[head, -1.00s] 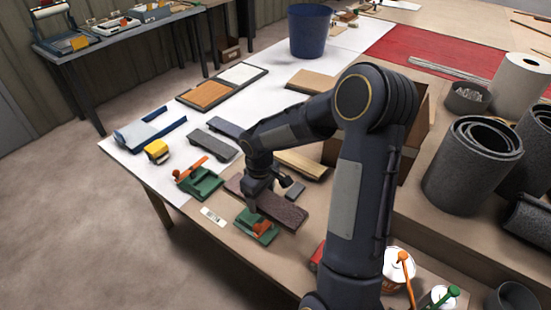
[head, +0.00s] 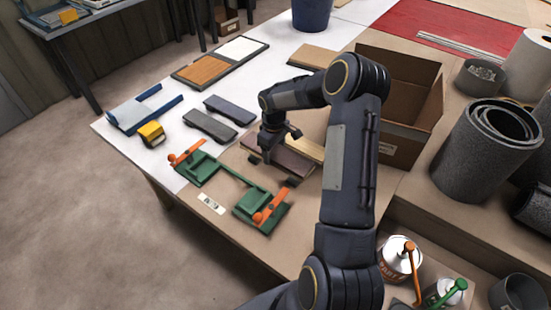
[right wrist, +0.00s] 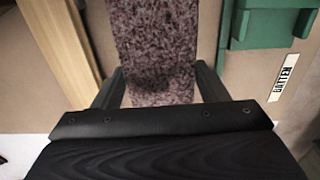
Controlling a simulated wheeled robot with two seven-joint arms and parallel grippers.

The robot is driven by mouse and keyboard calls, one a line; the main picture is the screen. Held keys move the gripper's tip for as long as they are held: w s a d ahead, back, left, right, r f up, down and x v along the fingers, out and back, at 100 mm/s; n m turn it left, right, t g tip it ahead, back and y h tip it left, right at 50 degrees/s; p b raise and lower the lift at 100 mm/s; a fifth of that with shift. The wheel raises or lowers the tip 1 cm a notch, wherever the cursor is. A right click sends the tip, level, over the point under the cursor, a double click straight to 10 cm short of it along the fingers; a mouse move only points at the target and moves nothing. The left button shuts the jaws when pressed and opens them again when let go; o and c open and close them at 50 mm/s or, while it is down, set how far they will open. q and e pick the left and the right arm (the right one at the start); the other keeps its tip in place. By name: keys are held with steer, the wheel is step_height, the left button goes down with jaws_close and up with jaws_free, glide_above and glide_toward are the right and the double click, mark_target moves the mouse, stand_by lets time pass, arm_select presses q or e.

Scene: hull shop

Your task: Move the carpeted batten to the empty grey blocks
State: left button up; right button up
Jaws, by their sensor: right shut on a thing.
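The carpeted batten (head: 292,164) is a long, speckled purple-brown strip. My right gripper (head: 267,155) is shut across it, with a finger on each long side; the batten (right wrist: 155,35) also shows between the fingers in the right wrist view. It lies behind the green blocks with orange clamps (head: 196,169) (head: 250,204), apart from them. My left gripper is out of view.
A pale wooden strip (head: 308,146) lies just behind the batten. Two long dark grey pieces (head: 209,126) (head: 229,109) lie to the left. An open cardboard box (head: 405,150) stands right of the arm. Paint tins (head: 398,262) and grey carpet rolls (head: 487,155) are farther right.

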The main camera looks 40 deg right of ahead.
steer(key=shift+w+d+f, duration=0.25)
steer(key=shift+f, duration=0.2)
steer(key=shift+w+d+f, duration=0.2)
steer(key=shift+d+f, duration=0.05)
steer(key=shift+f, duration=0.15)
steer(key=f, duration=0.1)
steer(key=f+b, duration=0.2)
steer(key=shift+w+d+f, duration=0.15)
steer(key=shift+d+f, duration=0.1)
steer(key=shift+f, duration=0.05)
steer(key=shift+r, duration=0.1)
steer(key=shift+f+b, duration=0.3)
steer(key=shift+b, duration=0.05)
steer(key=o, duration=1.1)
steer(key=shift+r, duration=0.1)
